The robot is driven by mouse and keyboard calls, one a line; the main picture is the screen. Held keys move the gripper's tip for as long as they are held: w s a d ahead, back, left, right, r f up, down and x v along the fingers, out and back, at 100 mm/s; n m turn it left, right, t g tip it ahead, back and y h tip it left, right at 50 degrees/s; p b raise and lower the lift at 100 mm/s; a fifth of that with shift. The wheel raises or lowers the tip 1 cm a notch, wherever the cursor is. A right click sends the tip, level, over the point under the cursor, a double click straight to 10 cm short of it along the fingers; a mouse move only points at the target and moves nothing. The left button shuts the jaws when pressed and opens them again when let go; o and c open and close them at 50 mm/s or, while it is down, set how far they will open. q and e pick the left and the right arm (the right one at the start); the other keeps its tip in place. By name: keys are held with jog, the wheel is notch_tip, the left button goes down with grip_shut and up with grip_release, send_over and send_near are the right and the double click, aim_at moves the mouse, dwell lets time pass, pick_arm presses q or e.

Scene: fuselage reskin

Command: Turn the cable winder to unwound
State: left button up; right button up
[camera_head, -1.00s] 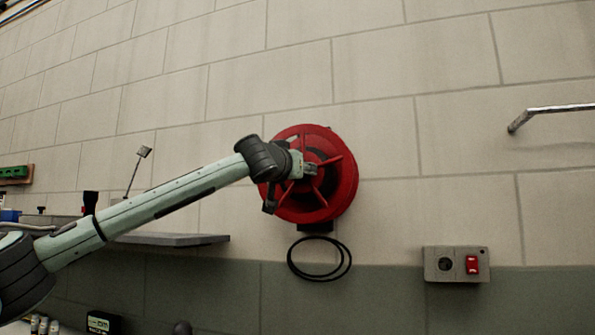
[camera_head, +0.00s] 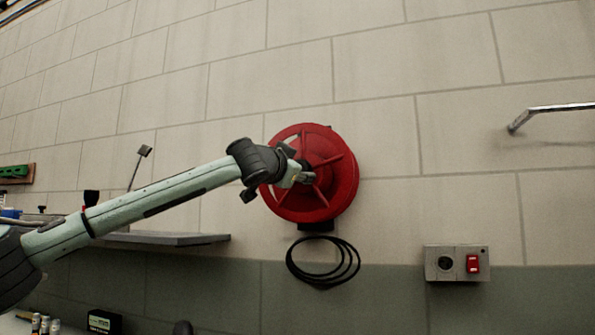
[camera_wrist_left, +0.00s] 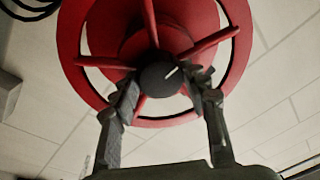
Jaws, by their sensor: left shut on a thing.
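The cable winder (camera_head: 341,188) is a red spoked reel mounted on the block wall, and it fills the upper part of the left wrist view (camera_wrist_left: 222,38). A black hub with a white mark (camera_wrist_left: 160,79) sits at its centre. My left gripper (camera_head: 305,177) reaches in from the left to the middle of the reel. In the left wrist view its two fingers (camera_wrist_left: 165,85) are on either side of the dark hub, shut on it. Loops of black cable (camera_head: 325,270) hang below the reel. My right gripper is not in view.
A grey box with a red switch (camera_head: 458,264) is on the wall at the lower right. A metal rail (camera_head: 550,110) sticks out at the upper right. A grey shelf (camera_head: 165,239) lies below my left arm.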

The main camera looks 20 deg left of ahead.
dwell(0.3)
pick_arm(q)
jog(key=o, duration=1.2)
jog(key=shift+c, duration=0.2)
jog(key=shift+s, duration=0.1)
jog(key=s+f, duration=0.1)
jog(key=s, duration=1)
jog(key=shift+s+a+f, duration=0.2)
jog(key=shift+s, duration=0.15)
jog(key=w+r, duration=0.1)
jog(key=w, duration=1.1)
jog(key=shift+d+r, duration=0.15)
jog(key=shift+d, duration=0.05)
